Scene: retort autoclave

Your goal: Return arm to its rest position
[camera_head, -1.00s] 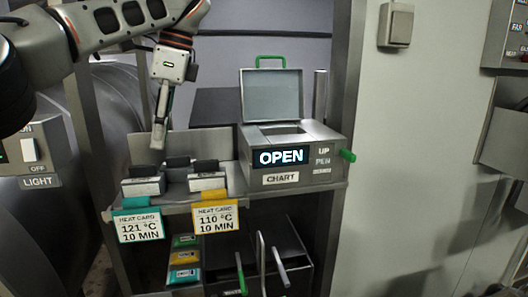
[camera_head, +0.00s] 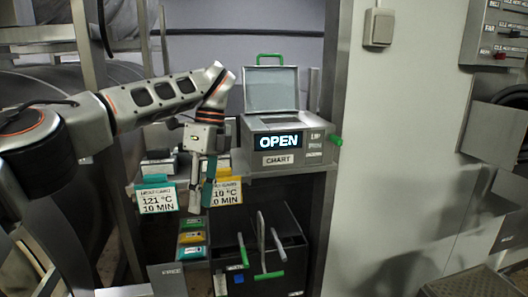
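My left arm (camera_head: 150,97) comes in from the left. Its gripper (camera_head: 202,205) hangs fingers down in front of the shelf, left of the chart box, and covers part of the yellow 110 °C card (camera_head: 229,192). Two narrow fingers show close together, one with a teal strip; I cannot tell whether they are open or shut, or whether the strip is something held. My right gripper is not in view.
The chart box (camera_head: 285,142) has its lid up and reads OPEN. The teal 121 °C card (camera_head: 157,198) hangs left of the gripper. Below are coloured blocks (camera_head: 192,238) and a dark bin (camera_head: 290,238) with handled tools. A bare wall panel (camera_head: 390,150) is on the right.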

